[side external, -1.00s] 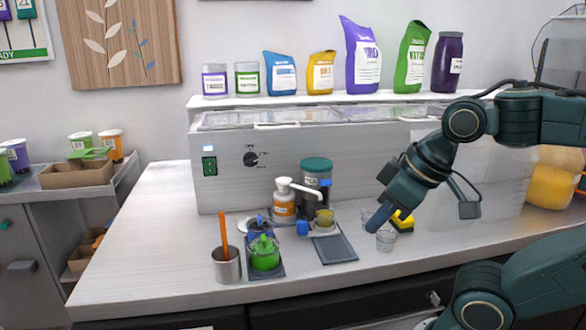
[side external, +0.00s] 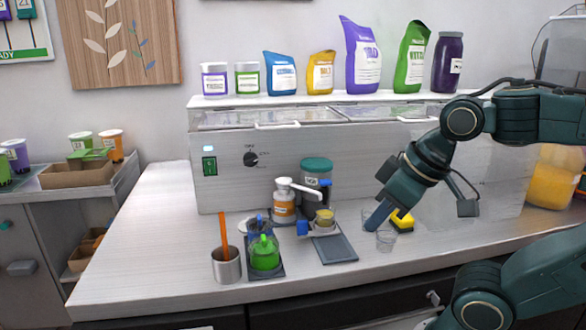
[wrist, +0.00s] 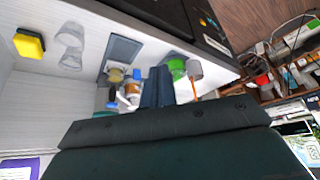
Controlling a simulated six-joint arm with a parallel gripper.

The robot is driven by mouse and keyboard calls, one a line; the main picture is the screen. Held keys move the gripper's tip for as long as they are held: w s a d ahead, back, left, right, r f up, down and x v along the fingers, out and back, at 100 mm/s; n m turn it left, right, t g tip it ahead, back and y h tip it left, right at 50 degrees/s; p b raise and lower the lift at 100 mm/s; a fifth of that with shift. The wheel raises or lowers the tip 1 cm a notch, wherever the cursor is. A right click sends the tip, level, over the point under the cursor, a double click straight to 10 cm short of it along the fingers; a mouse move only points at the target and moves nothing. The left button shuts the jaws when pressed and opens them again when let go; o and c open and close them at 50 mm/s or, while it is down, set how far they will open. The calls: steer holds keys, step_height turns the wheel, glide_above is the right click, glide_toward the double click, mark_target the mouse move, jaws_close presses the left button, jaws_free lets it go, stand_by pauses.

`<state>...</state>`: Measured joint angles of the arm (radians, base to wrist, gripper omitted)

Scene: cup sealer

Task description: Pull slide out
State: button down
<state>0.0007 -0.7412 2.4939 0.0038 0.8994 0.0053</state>
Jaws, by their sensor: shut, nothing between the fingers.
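The slide looks like the flat dark grey plate (side external: 336,250) sticking out at the front of the small sealer on the counter. It also shows in the wrist view (wrist: 122,50). A yellow cup (side external: 325,217) sits at the plate's back end, beside a blue block (side external: 303,228).
A green jar (side external: 264,254) and a metal cup (side external: 226,266) with an orange stick stand left of the plate. The counter's left side is free.

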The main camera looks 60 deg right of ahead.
steer(key=w+d+f+m+g+h, duration=0.1)
steer(key=w+d+m, duration=0.3)
steer(key=w, duration=0.6)
steer(key=w+d+f+m+g+h, duration=0.1)
steer(key=w+d+m, duration=0.3)
steer(key=w, duration=0.5)
steer(key=shift+w+d+m+g+h, duration=0.3)
steer(key=shift+w+d+m+g, duration=0.15)
steer(key=shift+d, duration=0.25)
steer(key=shift+s+f, duration=0.1)
steer(key=shift+f, duration=0.05)
steer(key=shift+x, duration=4.9)
steer(key=s+a, duration=0.7)
steer(key=shift+s, duration=0.1)
